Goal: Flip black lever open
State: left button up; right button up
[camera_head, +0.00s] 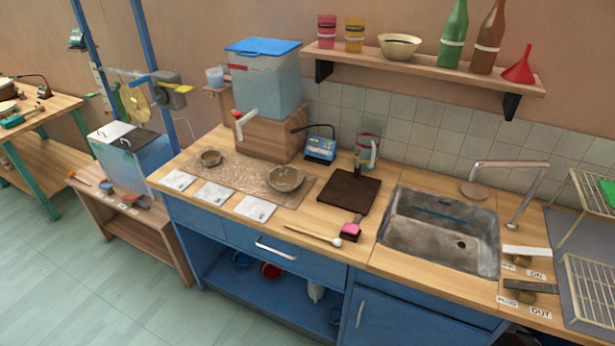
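A dark, flat lever (533,287) lies on the counter to the right of the sink, beside small labels reading "PLUG" and "OUT". A pale flat lever (527,251) lies behind it, near a label reading "ON". A small blue box (320,147) with a thin black arm stands at the back of the counter. The black arm slants up to the left. I cannot tell from the picture alone which black part the task means. Neither of my grippers is in view.
The metal sink (435,240) with its tap (515,190) lies left of the levers. A wire rack (590,290) stands right of them. A dark board (348,191), a bowl (286,178), a brush and a mallet occupy the counter. A shelf (420,70) with bottles hangs above.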

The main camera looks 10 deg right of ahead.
aim_at(545, 287)
jog(key=z, duration=1.95)
